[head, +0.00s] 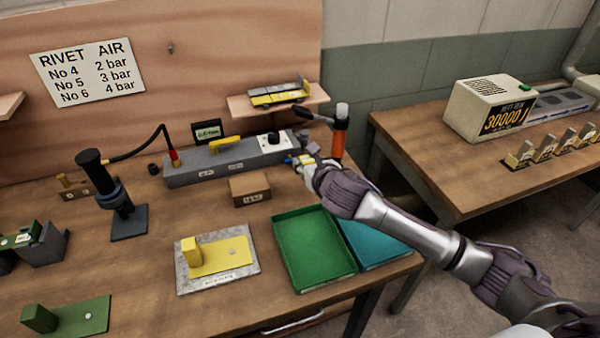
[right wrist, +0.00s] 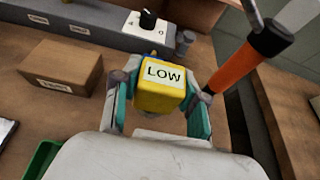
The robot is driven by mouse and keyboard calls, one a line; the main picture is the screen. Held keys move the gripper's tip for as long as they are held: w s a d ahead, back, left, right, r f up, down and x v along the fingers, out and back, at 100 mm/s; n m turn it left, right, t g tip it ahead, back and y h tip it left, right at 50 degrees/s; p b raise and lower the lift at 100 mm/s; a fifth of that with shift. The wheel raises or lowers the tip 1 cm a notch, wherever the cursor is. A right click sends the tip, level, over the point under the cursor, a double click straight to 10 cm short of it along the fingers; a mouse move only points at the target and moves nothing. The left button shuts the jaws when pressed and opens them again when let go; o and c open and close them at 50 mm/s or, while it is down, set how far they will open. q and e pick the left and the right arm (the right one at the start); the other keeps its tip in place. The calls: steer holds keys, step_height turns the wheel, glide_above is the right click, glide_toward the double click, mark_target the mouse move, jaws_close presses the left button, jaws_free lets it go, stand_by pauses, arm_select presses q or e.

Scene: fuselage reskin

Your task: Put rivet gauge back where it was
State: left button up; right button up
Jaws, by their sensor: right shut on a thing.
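My right gripper (head: 300,163) reaches in from the right, at the right end of the long grey unit with a dial (head: 235,158). In the right wrist view, its teal-padded fingers (right wrist: 160,92) are shut on a yellow block marked LOW (right wrist: 160,88). No label reading rivet gauge is legible; the yellow block is the only thing held. It appears above the bench, though contact below it is hidden. In the head view the fingers mostly hide it. My left gripper is not in view.
An orange-handled tool (head: 338,142) stands close right of my gripper. A cardboard box (head: 250,189), a green tray (head: 312,279) and a teal tray (head: 375,247) lie nearer. A wall shelf (head: 310,100) is behind. A yellow block on a plate (head: 185,285) is front left.

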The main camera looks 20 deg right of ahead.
steer(key=x, duration=0.6)
steer(key=shift+a+f, duration=0.15)
steer(key=shift+f, duration=0.3)
steer(key=shift+s+f, duration=0.1)
steer(key=shift+f, duration=1.95)
steer(key=o, duration=1.3)
steer(key=shift+f, duration=0.1)
steer(key=shift+r, duration=0.2)
steer(key=v, duration=1.2)
